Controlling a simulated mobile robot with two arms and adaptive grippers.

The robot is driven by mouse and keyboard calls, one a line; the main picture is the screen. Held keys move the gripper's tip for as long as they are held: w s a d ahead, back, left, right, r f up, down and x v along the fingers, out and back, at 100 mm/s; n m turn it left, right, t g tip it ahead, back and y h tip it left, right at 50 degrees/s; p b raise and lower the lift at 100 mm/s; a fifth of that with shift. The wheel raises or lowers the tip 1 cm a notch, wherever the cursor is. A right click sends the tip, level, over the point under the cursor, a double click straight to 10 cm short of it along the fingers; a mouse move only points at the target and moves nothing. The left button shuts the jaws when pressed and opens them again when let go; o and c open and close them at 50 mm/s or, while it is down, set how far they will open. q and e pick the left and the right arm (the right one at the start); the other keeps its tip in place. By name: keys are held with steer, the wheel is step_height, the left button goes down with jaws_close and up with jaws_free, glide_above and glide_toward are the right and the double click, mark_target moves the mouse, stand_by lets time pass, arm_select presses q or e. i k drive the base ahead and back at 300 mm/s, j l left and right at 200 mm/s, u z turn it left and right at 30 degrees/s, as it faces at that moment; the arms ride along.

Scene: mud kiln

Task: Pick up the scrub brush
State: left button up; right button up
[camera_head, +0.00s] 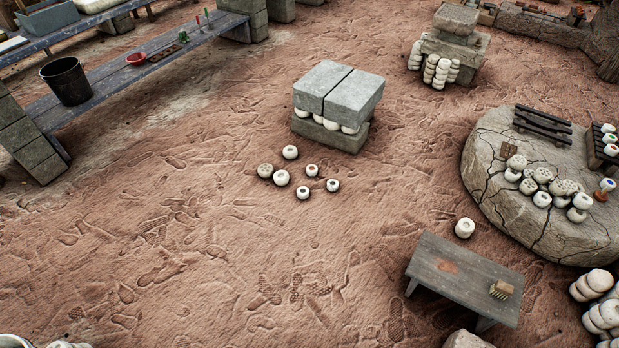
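The scrub brush (501,289) is a small tan block with bristles. It rests on the right end of a low grey wooden bench (447,265) in the lower right of the head view. It looks small, so its fine detail cannot be made out. Neither of my grippers shows in this view, and nothing is seen touching the brush.
A round stone slab (500,205) with pots stands behind the bench. A white pot (464,228) sits on the ground near it. A stack of grey blocks (339,95) with several small pots stands mid-view. Open dirt floor (200,260) lies to the left.

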mark_target(502, 289)
steer(key=z, duration=1.65)
steer(key=k+l+z, duration=0.1)
steer(key=k, duration=0.35)
